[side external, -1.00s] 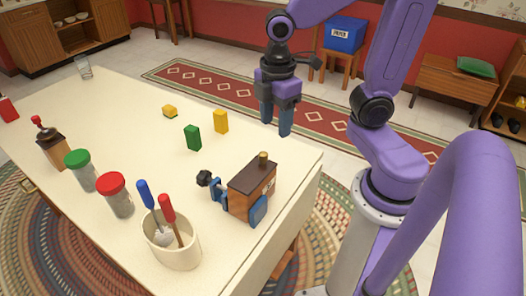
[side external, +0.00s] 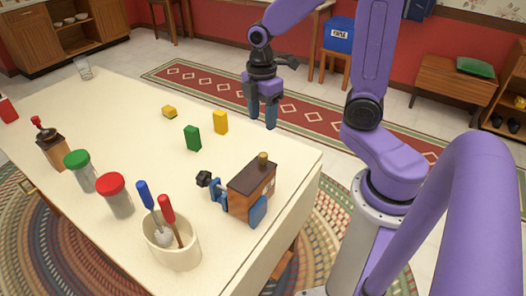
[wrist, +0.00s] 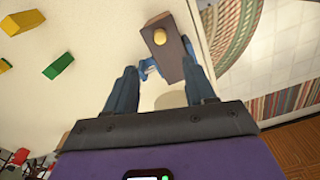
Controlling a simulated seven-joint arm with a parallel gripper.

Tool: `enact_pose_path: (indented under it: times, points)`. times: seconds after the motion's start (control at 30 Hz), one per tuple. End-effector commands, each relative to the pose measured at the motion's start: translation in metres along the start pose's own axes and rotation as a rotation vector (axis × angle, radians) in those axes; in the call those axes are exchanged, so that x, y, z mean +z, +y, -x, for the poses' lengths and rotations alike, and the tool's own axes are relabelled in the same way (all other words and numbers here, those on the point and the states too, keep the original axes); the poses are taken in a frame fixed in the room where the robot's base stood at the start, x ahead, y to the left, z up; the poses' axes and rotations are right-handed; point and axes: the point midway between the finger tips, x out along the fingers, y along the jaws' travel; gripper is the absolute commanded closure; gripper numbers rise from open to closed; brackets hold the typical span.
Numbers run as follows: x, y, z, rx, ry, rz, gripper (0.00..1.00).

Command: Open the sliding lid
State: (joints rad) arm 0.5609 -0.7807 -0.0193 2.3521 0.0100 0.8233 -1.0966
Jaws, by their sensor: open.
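A small wooden box (side external: 243,203) stands near the table's right edge, with a dark brown lid (side external: 251,177) on top and a brass knob (side external: 263,157) on the lid. Blue brackets and a black-knobbed part sit at its sides. The lid covers the box top. In the wrist view the dark lid (wrist: 169,68) and its round brass knob (wrist: 159,37) show beyond the fingers. My gripper (side external: 263,125) is open and empty, pointing down above the table's far right side, behind the box and apart from it. Its blue fingers also show in the wrist view (wrist: 162,95).
A cream pot (side external: 175,250) with two tools stands left of the box. Two lidded jars and a grinder stand further left.

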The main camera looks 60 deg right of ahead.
Motion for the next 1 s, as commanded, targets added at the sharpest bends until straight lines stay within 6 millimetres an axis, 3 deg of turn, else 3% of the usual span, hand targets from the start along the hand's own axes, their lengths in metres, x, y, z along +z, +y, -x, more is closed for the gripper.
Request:
enact_pose_path:
  times: [0.2,0.6,1.0]
  points:
    - [0.001,-0.002,-0.040,-0.007,-0.004,-0.001,0.46]
    - [0.001,-0.001,-0.095,-0.005,-0.002,-0.001,0.46]
    - [0.000,-0.001,-0.122,0.000,0.000,0.000,0.46]
